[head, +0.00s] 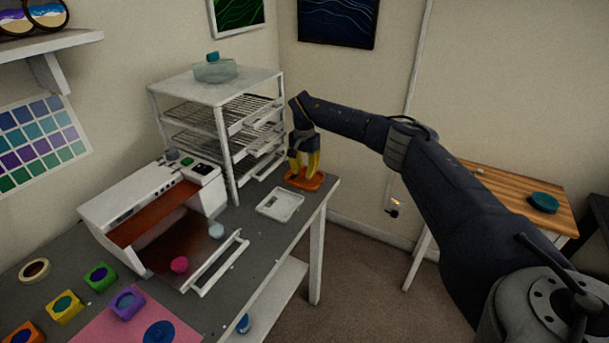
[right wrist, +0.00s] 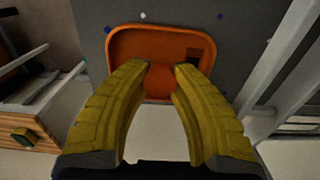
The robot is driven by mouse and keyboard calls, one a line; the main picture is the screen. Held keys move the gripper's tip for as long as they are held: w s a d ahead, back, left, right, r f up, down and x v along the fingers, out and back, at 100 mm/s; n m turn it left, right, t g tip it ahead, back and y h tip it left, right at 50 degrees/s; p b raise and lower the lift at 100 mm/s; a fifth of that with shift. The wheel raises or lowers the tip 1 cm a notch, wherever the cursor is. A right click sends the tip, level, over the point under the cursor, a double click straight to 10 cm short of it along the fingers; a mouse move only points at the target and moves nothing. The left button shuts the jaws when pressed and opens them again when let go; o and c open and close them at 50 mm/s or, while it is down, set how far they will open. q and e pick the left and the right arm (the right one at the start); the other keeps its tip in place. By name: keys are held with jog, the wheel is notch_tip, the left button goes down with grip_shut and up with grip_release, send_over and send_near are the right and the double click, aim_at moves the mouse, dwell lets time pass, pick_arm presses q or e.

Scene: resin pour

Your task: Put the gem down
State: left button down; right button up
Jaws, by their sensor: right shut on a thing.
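My right gripper (head: 304,174) points down over a small orange tray (head: 304,181) at the table's far right corner. In the right wrist view, its yellow fingers (right wrist: 165,66) are a little apart at the tips, shut on the gem. The gem is hard to make out there; only a faint reddish-orange patch shows between the fingertips, against the orange tray (right wrist: 207,42). I cannot tell whether the gem touches the tray floor. A small dark square mark shows inside the tray. My left gripper is not in view.
A white wire-shelf rack (head: 215,110) stands just left of the gripper. A white shallow tray (head: 279,204) lies in front of the orange tray. An open white box machine (head: 150,205) is further left. A wooden side table (head: 505,192) stands apart at right.

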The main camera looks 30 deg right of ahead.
aim_at(305, 170)
jog(key=shift+f, duration=0.85)
jog(key=shift+f, duration=0.2)
jog(key=o, duration=0.9)
jog(key=shift+r, duration=0.15)
notch_tip(305, 170, up, 12)
